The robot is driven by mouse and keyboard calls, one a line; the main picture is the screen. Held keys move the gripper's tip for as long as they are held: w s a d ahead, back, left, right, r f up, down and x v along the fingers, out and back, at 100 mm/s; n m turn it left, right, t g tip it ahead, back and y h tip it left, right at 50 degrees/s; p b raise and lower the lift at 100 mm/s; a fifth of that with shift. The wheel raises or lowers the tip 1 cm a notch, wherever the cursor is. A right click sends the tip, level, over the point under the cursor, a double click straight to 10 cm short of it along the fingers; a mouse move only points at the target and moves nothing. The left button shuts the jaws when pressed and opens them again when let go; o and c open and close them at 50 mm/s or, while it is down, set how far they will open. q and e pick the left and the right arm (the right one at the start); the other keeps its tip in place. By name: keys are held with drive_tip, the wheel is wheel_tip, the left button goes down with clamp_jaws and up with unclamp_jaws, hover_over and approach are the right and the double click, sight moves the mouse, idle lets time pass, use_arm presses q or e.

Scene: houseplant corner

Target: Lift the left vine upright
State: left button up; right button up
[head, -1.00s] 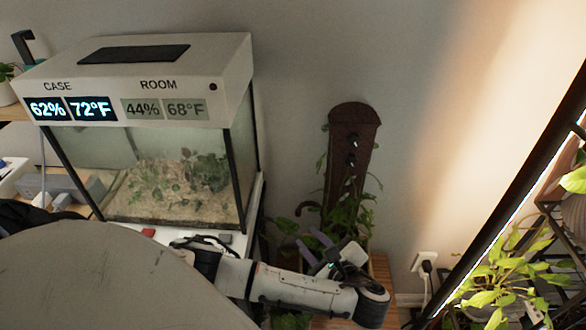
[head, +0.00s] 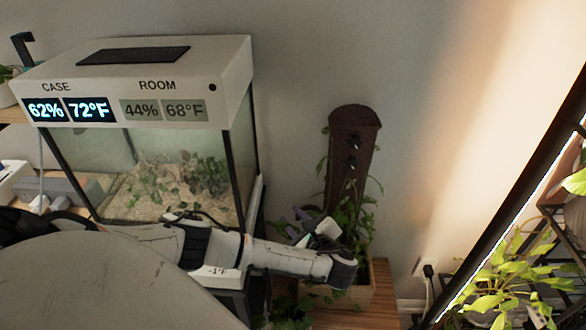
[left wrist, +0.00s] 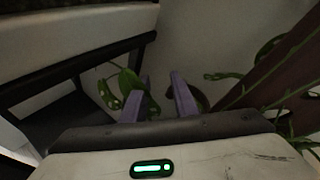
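A dark brown board (head: 352,165) with small black clips stands upright in a wooden planter (head: 355,293) against the wall. Vine leaves (head: 360,215) grow around its lower part. Low leaves (head: 290,305) hang at the planter's left, partly hidden by my left arm; I cannot tell for sure which stem is the left vine. My left gripper (head: 296,222), with purple fingers, is left of the board. In the left wrist view, its fingers (left wrist: 160,100) are apart, with green leaves (left wrist: 125,88) beside and behind the left finger. No vine is visibly gripped. My right gripper is out of view.
A glass terrarium (head: 165,170) with a white display top stands close on the left. A black lamp bar (head: 510,205) and a leafy plant (head: 500,275) are on the right. A wall outlet (head: 424,267) is behind. The wall above the board is clear.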

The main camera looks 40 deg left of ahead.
use_arm(q)
clamp_jaws()
idle(0.5)
drive_tip(key=c, duration=0.6)
unclamp_jaws()
drive_tip(key=o, duration=0.6)
drive_tip(key=p+v, duration=0.1)
drive_tip(key=v, duration=0.9)
drive_tip(key=shift+s+d, duration=0.1)
drive_tip(key=shift+d, duration=0.1)
